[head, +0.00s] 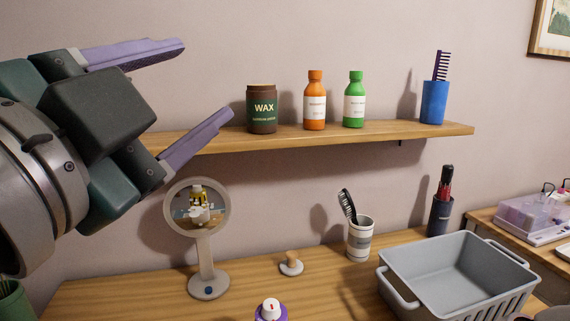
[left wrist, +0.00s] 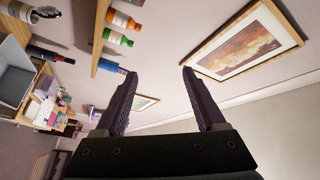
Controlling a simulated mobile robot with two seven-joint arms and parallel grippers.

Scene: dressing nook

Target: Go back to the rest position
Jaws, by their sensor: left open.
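My left gripper (head: 205,95) is raised at the upper left of the head view, in front of the left part of the wall shelf. Its two purple fingers are spread apart with nothing between them. My right gripper is in neither view.
The shelf (head: 440,129) holds a wax jar (head: 262,110), orange bottle (head: 315,101), green bottle (head: 354,100) and blue cup (head: 434,103) with a comb. Below, the table (head: 120,297) carries a round mirror (head: 209,284), striped cup (head: 360,240) and grey basket (head: 455,262).

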